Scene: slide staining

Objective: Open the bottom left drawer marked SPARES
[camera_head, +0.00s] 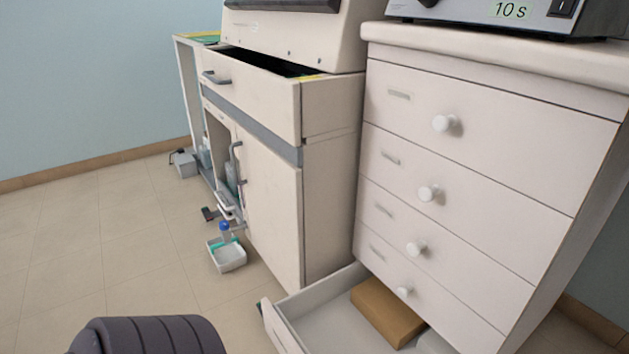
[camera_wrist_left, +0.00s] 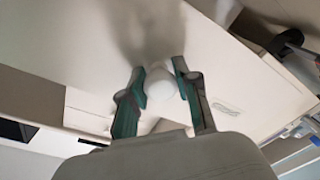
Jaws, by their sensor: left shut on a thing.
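The bottom drawer (camera_head: 292,310) of the white cabinet (camera_head: 490,140) is pulled out, and its inside shows in the head view. A brown box (camera_head: 387,312) lies in it, with a pale thing partly visible beside it. In the left wrist view my left gripper (camera_wrist_left: 163,86) has its teal fingers on either side of a round white knob (camera_wrist_left: 161,90) and is shut on it. A label holder (camera_wrist_left: 228,108) shows on the drawer front near the knob; its text cannot be read. My right gripper is not in view.
Several shut drawers with white knobs (camera_head: 446,124) are above. A cupboard (camera_head: 272,210) with a grey-handled top drawer (camera_head: 250,90) stands to the left. A white tray (camera_head: 228,257) with a blue-topped item is on the floor (camera_head: 90,240), which is otherwise mostly clear.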

